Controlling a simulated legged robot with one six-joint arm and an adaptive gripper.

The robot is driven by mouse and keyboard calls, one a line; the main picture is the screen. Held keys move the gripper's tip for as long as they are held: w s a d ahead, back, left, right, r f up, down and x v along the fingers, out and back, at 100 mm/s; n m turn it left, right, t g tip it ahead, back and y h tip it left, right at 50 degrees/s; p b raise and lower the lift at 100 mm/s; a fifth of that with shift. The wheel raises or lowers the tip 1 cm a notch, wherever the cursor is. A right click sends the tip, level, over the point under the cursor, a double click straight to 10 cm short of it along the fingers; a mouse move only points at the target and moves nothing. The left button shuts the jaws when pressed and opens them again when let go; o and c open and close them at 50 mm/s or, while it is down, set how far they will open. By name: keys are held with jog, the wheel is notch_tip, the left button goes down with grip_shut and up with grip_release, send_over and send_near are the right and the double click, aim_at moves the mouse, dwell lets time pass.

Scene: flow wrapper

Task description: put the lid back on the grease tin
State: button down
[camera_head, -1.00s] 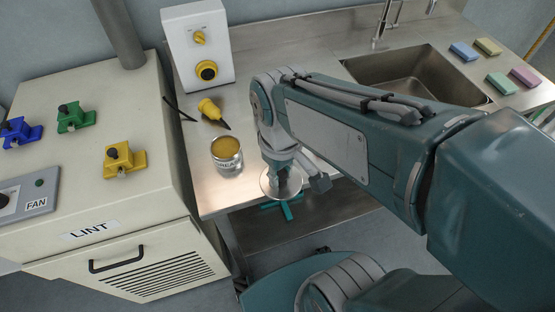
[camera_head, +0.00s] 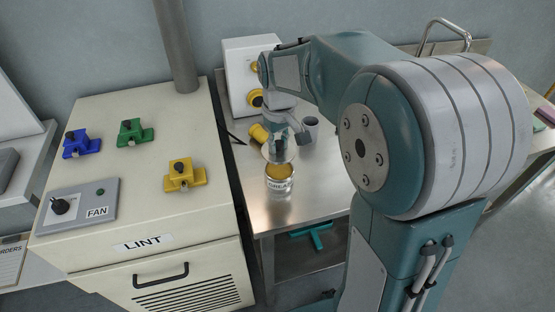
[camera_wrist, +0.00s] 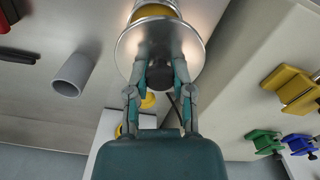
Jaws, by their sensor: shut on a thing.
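The grease tin (camera_head: 280,187) stands upright on the steel bench near its front edge, with yellow grease visible at its open top. My gripper (camera_head: 278,146) is shut on the knob of the round silver lid (camera_head: 266,152). In the head view the lid appears just behind and above the tin's mouth, apart from a seated position. In the wrist view my gripper (camera_wrist: 159,75) pinches the dark knob at the middle of the lid (camera_wrist: 130,45). The tin's yellow grease (camera_wrist: 152,12) shows past the lid's far rim, and the lid hides part of the tin.
A white box with yellow knobs (camera_head: 238,62) stands behind. The LINT cabinet (camera_head: 110,215) with coloured clamps is at left. Bare bench (camera_head: 318,195) lies right of the tin.

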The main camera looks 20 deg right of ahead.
jog(key=shift+w+d+f, duration=0.15)
jog(key=shift+w+f, duration=0.1)
jog(key=shift+w, duration=0.3)
jog(key=shift+d+f, duration=0.4)
jog(key=shift+f, duration=0.35)
jog(key=shift+a+f, duration=0.3)
jog(key=shift+f, duration=0.6)
jog(key=shift+a+f, duration=0.3)
jog(key=shift+f, duration=0.6)
jog(key=shift+d+f, duration=0.4)
jog(key=shift+f, duration=0.2)
jog(key=shift+a, duration=0.25)
jog(key=shift+s+d+r, duration=0.1)
jog(key=shift+d+r, duration=0.05)
jog(key=shift+d, duration=0.15)
jog(key=shift+a, duration=0.15)
jog(key=shift+f, duration=0.2)
